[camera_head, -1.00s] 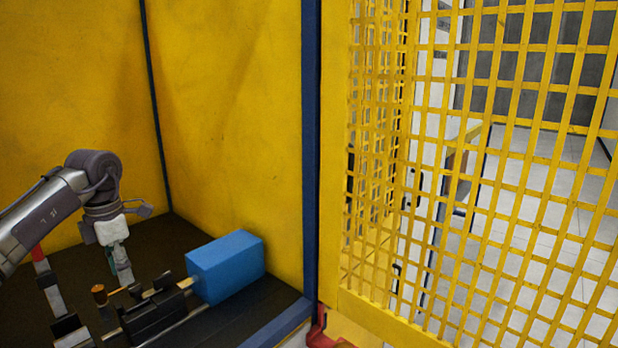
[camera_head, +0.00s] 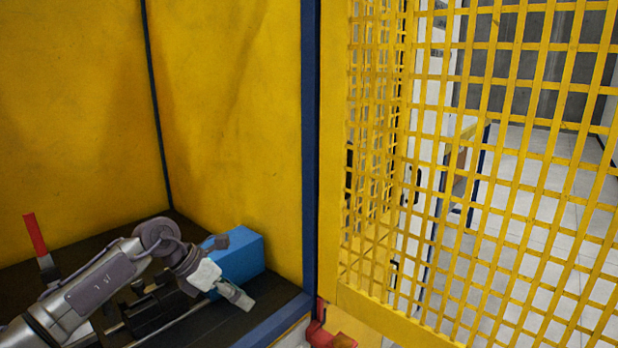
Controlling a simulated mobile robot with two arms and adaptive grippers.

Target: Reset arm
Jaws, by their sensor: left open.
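My left gripper (camera_head: 238,296) is in the camera_head view at the lower middle, above the front right part of the dark table (camera_head: 262,307). It looks empty and points down to the right. My left arm comes in from the lower left and crosses in front of the black clamp fixture (camera_head: 150,310), hiding much of it. A blue block (camera_head: 240,256) stands just behind the gripper and is partly covered by it. No copper tube can be made out now. My right gripper is not in view.
Yellow walls (camera_head: 225,120) close in the table at the back and left. A dark blue post (camera_head: 311,150) and yellow mesh (camera_head: 480,170) stand to the right. A red upright piece (camera_head: 35,234) is at the left. A red part (camera_head: 330,338) lies below the table's corner.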

